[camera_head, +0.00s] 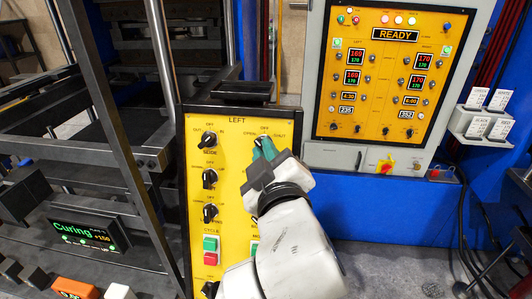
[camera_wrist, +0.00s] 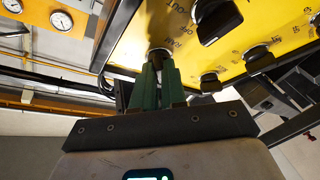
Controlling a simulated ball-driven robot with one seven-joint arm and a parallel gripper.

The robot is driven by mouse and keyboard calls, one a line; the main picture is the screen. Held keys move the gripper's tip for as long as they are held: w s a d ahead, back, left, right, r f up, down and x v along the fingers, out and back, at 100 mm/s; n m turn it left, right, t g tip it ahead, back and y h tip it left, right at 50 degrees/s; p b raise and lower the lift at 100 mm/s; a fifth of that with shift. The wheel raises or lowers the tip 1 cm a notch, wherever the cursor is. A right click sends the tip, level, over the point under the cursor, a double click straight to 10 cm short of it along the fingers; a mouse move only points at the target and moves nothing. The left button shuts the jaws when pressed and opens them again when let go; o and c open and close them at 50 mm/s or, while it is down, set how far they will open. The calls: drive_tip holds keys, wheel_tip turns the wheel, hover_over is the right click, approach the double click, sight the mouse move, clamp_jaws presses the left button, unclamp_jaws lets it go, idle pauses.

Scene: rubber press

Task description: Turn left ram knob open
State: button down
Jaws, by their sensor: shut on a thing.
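The yellow control panel headed LEFT (camera_head: 236,128) stands in the middle of the head view. The ram knob (camera_head: 260,138) is at its upper right, under small position labels. My gripper (camera_head: 266,149) reaches up to this knob with green fingers and covers most of it. In the wrist view my gripper (camera_wrist: 160,72) is shut on the dark ram knob (camera_wrist: 159,54), with a finger on each side. The knob's exact pointing direction is hidden by the fingers.
Several other black knobs, such as the upper left one (camera_head: 209,139), and green and red buttons (camera_head: 211,250) share the panel. A dark ledge (camera_head: 238,92) tops it. A second yellow panel reading READY (camera_head: 395,34) stands behind. The press (camera_head: 85,160) is at left.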

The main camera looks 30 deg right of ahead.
drive_tip(key=shift+w+d+r, duration=0.1)
drive_tip(key=shift+r, duration=0.2)
drive_tip(key=c, duration=1.2)
unclamp_jaws()
drive_tip(key=shift+w+f, duration=0.3)
drive_tip(key=b+v, duration=0.1)
drive_tip(key=v, duration=1)
